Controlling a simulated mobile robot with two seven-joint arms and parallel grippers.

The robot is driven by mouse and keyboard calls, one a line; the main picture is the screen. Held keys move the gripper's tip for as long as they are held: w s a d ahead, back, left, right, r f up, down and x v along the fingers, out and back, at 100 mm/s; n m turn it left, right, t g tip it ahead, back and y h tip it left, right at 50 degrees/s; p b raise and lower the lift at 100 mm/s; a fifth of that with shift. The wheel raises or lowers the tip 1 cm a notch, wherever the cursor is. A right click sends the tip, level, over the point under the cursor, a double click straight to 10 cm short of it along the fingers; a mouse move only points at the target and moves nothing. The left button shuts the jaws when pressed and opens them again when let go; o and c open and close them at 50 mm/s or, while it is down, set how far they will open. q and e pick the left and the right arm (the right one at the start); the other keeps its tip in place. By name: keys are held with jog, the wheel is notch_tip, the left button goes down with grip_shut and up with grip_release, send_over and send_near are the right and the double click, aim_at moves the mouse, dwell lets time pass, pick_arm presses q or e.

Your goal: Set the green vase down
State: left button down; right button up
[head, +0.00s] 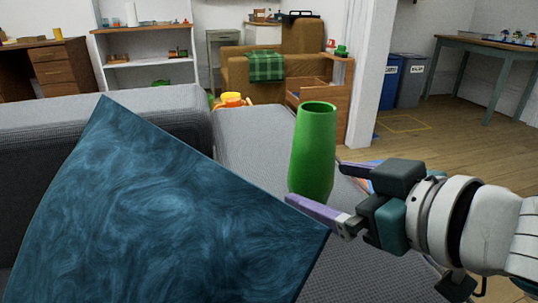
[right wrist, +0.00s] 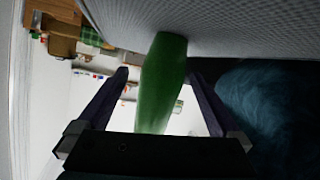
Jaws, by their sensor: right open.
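The green vase (head: 314,148) stands upright over the grey sofa seat in the head view, its open rim at the top. My right gripper (head: 316,182) is open, with one finger on each side of the vase's lower part. In the right wrist view the vase (right wrist: 162,85) lies between the two spread fingers (right wrist: 160,85), with a gap on both sides. One end of it meets the grey fabric there. Its base is partly hidden by the near finger in the head view, so I cannot tell its full contact. My left gripper is not in view.
A large dark blue cushion (head: 165,205) fills the left foreground, its right corner close to the near finger. The grey sofa (head: 250,135) has bare seat behind the vase. A brown armchair (head: 300,55) and a wooden crate-like unit (head: 325,85) stand beyond.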

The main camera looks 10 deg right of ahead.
aim_at(298, 174)
jog(key=shift+x, duration=0.8)
jog(key=b+x, duration=0.1)
jog(key=x, duration=0.1)
jog(key=b+x, duration=0.1)
jog(key=x, duration=0.1)
jog(key=shift+w+a+r+b, duration=0.1)
jog(key=shift+w+a+b, duration=0.2)
jog(key=shift+w+a, duration=0.1)
jog(key=shift+w, duration=0.15)
grip_shut()
